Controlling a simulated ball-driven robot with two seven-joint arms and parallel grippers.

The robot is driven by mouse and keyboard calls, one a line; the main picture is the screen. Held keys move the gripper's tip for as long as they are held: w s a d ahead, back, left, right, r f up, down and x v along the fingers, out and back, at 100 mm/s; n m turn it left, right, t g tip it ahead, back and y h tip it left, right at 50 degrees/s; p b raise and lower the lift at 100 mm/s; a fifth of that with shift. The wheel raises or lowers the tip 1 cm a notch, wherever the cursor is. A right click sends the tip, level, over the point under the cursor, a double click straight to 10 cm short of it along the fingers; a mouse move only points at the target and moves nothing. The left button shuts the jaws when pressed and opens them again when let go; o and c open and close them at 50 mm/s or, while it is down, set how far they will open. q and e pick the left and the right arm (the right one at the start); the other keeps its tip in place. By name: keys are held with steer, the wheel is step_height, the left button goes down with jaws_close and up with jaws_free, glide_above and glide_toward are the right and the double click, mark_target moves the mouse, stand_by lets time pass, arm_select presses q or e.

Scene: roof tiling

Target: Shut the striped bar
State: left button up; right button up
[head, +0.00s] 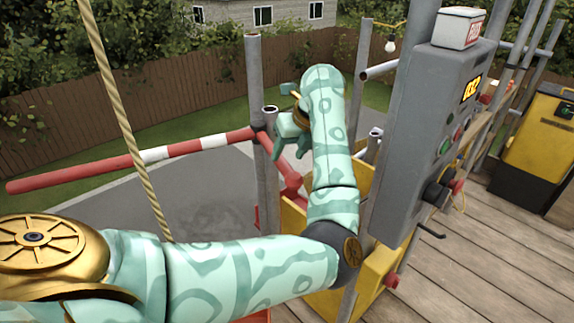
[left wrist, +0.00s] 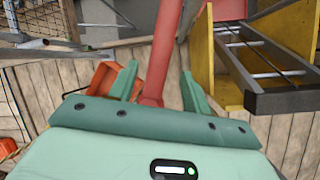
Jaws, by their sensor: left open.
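The red and white striped bar (head: 180,149) stretches from the grey posts out to the left over the grey paving. A red length continues past the posts, down toward the yellow panel. My left gripper (head: 290,138) is beside the posts, above this red length, partly hidden by my forearm. In the left wrist view, a red bar (left wrist: 168,45) runs down between the two open fingers of my left gripper (left wrist: 159,76). I cannot tell whether the fingers touch it. My right gripper is not in view.
A grey control box (head: 425,125) with buttons stands close right of my left forearm. A rope (head: 125,125) hangs across the left. Upright grey posts (head: 254,75) stand near the gripper. A yellow cabinet (head: 540,130) is at the far right on the plank deck (head: 480,270).

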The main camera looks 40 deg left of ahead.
mark_target(284, 161)
arm_select(q)
steer(key=x, duration=0.2)
steer(key=shift+a+f+b, duration=0.15)
steer(key=shift+f+b, duration=0.2)
steer(key=shift+a+f, duration=0.2)
steer(key=shift+f, duration=0.15)
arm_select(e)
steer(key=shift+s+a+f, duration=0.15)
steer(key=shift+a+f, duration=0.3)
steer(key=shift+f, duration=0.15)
arm_select(q)
steer(key=shift+s, duration=0.1)
steer(key=shift+c, duration=0.3)
